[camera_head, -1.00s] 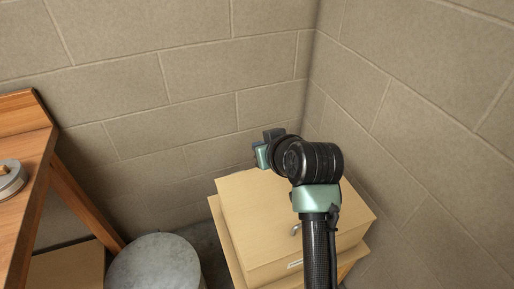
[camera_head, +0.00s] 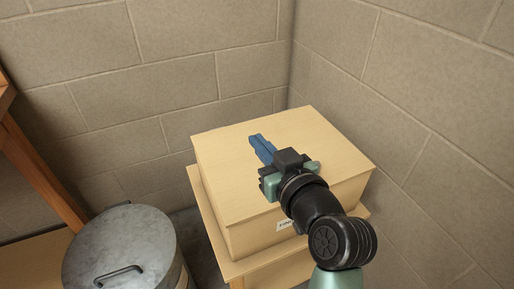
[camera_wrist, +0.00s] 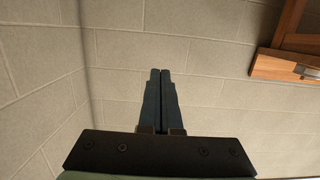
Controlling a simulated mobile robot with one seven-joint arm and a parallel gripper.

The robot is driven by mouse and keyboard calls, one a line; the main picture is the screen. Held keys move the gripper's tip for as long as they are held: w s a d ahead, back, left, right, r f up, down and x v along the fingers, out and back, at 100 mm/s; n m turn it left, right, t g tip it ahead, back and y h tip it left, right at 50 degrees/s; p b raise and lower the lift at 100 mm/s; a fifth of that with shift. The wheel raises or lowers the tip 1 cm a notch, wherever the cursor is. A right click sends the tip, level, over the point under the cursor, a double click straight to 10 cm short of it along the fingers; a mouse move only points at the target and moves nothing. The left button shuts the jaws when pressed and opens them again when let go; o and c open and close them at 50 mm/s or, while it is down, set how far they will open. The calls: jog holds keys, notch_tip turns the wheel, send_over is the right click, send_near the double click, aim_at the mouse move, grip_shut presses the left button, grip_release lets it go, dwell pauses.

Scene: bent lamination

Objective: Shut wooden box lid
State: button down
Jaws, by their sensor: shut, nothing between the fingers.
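The wooden box (camera_head: 250,238) is pale and sits on a small wooden stand (camera_head: 222,248) in the corner. Its flat lid (camera_head: 225,160) lies down over the top in the head view, with no gap that I can see at the visible edges. A small label (camera_head: 285,224) is on the front face. My gripper (camera_head: 255,139) is over the lid with its blue fingers together and empty, pointing toward the back wall. I cannot tell whether the fingers touch the lid. In the wrist view, my shut fingers (camera_wrist: 160,74) show against the wall; the box is not seen there.
A grey metal bin (camera_head: 125,245) with a handled lid stands left of the box. A wooden bench leg (camera_head: 40,170) is further left. Block walls (camera_head: 180,60) close in behind and to the right. A wooden piece of furniture (camera_wrist: 285,66) shows in the wrist view.

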aim_at(267, 212)
jog(key=s+d+f+t+y+b, duration=0.1)
jog(key=s+f+t+b, duration=0.1)
jog(key=f+b, duration=0.6)
jog(key=s+f+t+y+b, duration=0.1)
jog(key=f+b, duration=0.7)
jog(key=b, duration=1.3)
jog(key=shift+s+d+f+t+y, duration=0.2)
jog(key=shift+s+d+t+y, duration=0.15)
jog(key=shift+s+t, duration=0.6)
